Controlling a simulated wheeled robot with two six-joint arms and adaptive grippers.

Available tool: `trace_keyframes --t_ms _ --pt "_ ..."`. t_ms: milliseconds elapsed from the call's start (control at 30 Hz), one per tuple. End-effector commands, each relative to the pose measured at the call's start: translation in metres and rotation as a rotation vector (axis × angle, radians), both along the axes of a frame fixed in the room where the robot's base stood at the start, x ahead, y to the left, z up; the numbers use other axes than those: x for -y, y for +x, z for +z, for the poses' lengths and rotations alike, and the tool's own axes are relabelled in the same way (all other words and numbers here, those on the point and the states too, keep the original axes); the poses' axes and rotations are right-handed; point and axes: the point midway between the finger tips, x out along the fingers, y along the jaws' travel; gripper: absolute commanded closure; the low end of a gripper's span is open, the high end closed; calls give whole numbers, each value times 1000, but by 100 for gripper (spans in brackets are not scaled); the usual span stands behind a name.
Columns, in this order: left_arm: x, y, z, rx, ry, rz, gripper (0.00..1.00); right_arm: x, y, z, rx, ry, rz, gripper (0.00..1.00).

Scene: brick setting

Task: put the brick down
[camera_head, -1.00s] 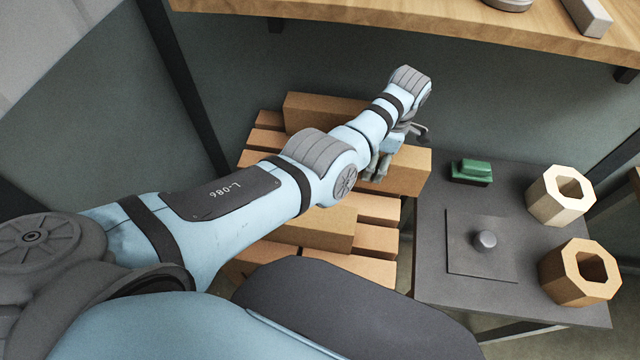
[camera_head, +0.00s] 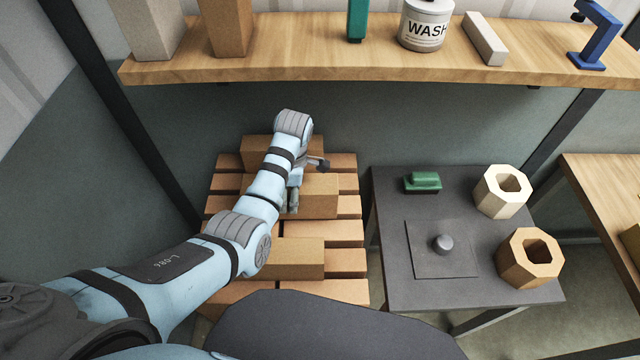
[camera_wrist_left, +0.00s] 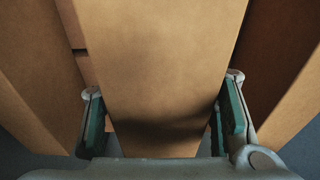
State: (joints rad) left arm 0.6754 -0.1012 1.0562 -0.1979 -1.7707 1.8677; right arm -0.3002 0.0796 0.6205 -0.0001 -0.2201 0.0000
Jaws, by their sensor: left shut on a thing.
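My left gripper (camera_head: 293,197) is shut on a tan brick (camera_head: 318,196) over the wooden slatted pallet (camera_head: 345,232). In the left wrist view the brick (camera_wrist_left: 155,50) runs between the two green-padded fingers of the gripper (camera_wrist_left: 160,112). The brick lies level between two other bricks, one behind (camera_head: 257,146) and one in front (camera_head: 290,260). I cannot tell whether its underside touches the slats. My right gripper is out of view.
A dark table (camera_head: 390,260) right of the pallet holds a green block (camera_head: 422,182), a plate with a grey knob (camera_head: 441,244) and two octagonal rings (camera_head: 502,191). A wooden shelf (camera_head: 300,65) with several items spans the back above the pallet.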

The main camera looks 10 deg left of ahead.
Motion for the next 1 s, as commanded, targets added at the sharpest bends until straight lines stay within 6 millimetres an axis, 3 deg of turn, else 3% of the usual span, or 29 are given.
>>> trace_keyframes --t_ms 100,200,433,767,800,900,1000 --pt "-23 -5 3 3 1 2 100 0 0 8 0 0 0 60" --pt "-31 -7 1 3 0 1 100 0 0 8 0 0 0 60" --pt "-33 -8 -32 1 -2 -1 100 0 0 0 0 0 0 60" --pt "-32 -8 -36 3 -1 0 100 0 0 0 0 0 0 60" --pt "-32 -9 -37 0 -2 -1 44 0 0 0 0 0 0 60" --pt "-32 -9 -37 0 -2 -1 28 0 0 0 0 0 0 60" --pt "-32 -9 -37 0 -2 -1 27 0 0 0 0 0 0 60"
